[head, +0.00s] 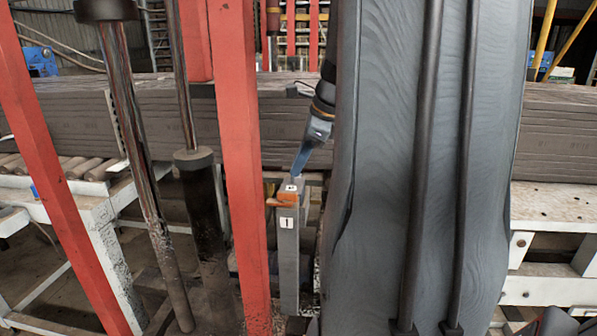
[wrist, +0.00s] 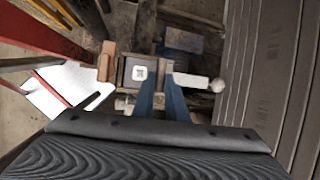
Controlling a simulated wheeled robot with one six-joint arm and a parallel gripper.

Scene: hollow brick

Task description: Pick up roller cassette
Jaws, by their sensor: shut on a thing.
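The thing I take for the roller cassette is a small grey block with a white marked label (head: 291,188), at the top of a grey post (head: 289,255) in the head view. In the wrist view the grey block (wrist: 131,84) shows its square label just left of the fingers. My gripper (head: 300,170) reaches down from above right, its blue fingertips at the block. In the wrist view the gripper (wrist: 162,84) is shut on its right side. The fingers hide the gripped part, and I cannot tell whether the block rests on the post.
An orange piece (head: 280,202) sits beside the block. A red upright (head: 240,150) stands close left, and dark cylinders (head: 205,215) beyond it. A long stack of brown boards (head: 70,115) runs behind. A white perforated frame (head: 555,205) is at right.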

